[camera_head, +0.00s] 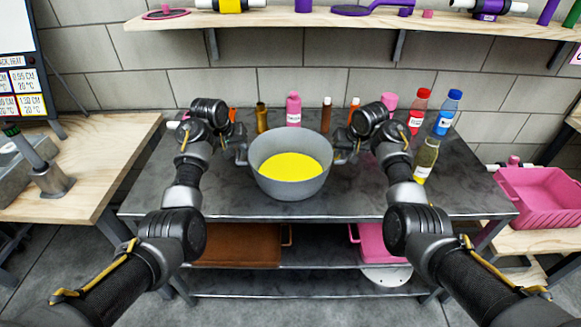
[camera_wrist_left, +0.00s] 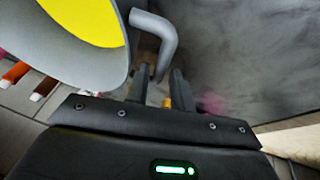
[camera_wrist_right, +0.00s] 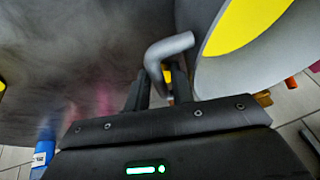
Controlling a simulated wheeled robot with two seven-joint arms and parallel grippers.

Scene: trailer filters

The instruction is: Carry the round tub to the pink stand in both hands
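The round tub (camera_head: 290,189) is grey, with yellow contents, and is upright at the middle front of the dark metal table. Its curved side handles show in the left wrist view (camera_wrist_left: 158,28) and the right wrist view (camera_wrist_right: 170,46). My left gripper (camera_head: 240,152) is at the left handle, its fingers apart on either side of the handle's end. My right gripper (camera_head: 345,154) is placed the same way at the right handle. I see no clear grip on either handle.
Bottles stand along the back of the metal table (camera_head: 330,207), including a pink one (camera_head: 294,110). Red (camera_head: 417,112), blue (camera_head: 446,115) and olive (camera_head: 426,160) bottles stand at the right. A pink basket (camera_head: 545,200) is on a wooden table further right. A wall shelf (camera_head: 330,18) hangs above.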

